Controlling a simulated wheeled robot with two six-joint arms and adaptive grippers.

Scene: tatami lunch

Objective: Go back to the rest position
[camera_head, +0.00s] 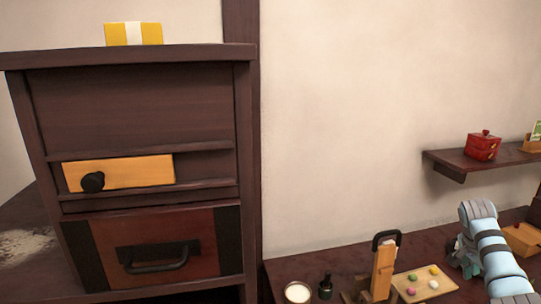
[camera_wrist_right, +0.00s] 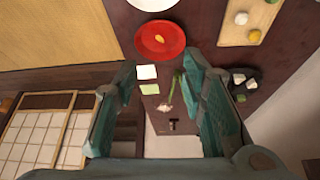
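My right gripper (camera_head: 466,256) is at the lower right of the head view, at the end of my pale blue arm, above the dark table. In the right wrist view my right gripper (camera_wrist_right: 163,88) shows two teal fingers spread wide apart. Nothing is held between them; the table, with small white and green pieces on it, shows through the gap. My left gripper is in neither view.
A dark cabinet (camera_head: 130,110) with drawers fills the left. A shelf (camera_head: 450,158) bears a red pot (camera_head: 483,146). On the table (camera_head: 325,267) are a board with colored balls (camera_head: 425,284) and a wooden holder (camera_head: 383,268). The wrist view shows a red plate (camera_wrist_right: 150,48).

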